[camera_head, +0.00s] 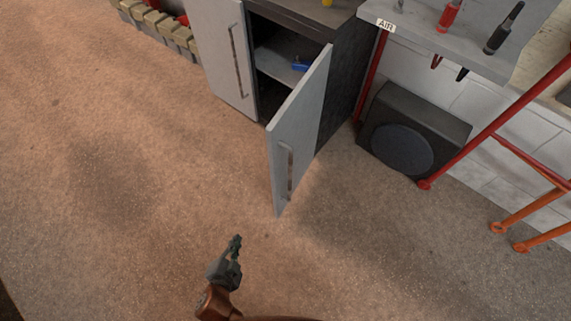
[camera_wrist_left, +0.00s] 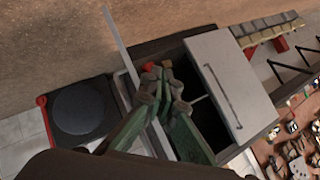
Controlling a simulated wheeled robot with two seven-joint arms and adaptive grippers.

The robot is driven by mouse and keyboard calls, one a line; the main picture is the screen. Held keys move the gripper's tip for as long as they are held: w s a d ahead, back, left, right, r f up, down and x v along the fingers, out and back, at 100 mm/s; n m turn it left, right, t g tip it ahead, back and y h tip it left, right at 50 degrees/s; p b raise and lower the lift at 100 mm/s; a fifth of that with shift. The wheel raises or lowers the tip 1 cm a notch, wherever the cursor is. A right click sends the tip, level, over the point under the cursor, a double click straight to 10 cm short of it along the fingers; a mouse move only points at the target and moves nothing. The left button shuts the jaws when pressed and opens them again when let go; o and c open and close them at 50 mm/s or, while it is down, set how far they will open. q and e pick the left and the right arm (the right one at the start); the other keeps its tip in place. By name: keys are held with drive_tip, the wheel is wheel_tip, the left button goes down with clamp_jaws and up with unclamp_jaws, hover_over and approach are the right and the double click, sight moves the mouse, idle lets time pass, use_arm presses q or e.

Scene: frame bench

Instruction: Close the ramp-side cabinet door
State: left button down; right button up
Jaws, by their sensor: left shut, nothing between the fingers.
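The grey cabinet has its right door (camera_head: 302,130) swung wide open, with a vertical bar handle on its outer face. In the left wrist view this door shows nearly edge-on as a thin pale strip (camera_wrist_left: 122,47). The left door (camera_head: 222,50) is closed; it also shows in the wrist view (camera_wrist_left: 230,80). My left gripper (camera_head: 237,243) is shut and empty, in front of and left of the open door's lower free corner, apart from it in the head view. In the wrist view its fingers (camera_wrist_left: 160,75) overlap the cabinet opening. My right gripper is not in view.
A blue item (camera_head: 301,64) lies on a shelf inside the cabinet. A black speaker-like box (camera_head: 408,130) stands right of it, beside a red-framed bench (camera_head: 450,45) with tools. Orange tubes are at far right. The floor (camera_head: 130,180) at left is clear.

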use_arm(q)
drive_tip(key=w+d+r+m+t+h, duration=0.1)
drive_tip(key=w+d+r+m+t, duration=0.45)
drive_tip(key=r, duration=0.75)
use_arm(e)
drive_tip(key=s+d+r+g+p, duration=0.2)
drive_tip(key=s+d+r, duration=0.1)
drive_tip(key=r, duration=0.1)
use_arm(q)
wheel_tip(320, 180, up, 8)
drive_tip(key=m+t+h+b, duration=0.1)
drive_tip(key=m+h+b, duration=0.15)
drive_tip(key=m, duration=0.25)
hover_over(280, 164)
drive_tip(key=d+v, duration=0.1)
drive_tip(key=v, duration=0.2)
drive_tip(key=shift+s+d+f+b, duration=0.15)
drive_tip(key=shift+s+b, duration=0.1)
drive_tip(key=shift+b, duration=0.15)
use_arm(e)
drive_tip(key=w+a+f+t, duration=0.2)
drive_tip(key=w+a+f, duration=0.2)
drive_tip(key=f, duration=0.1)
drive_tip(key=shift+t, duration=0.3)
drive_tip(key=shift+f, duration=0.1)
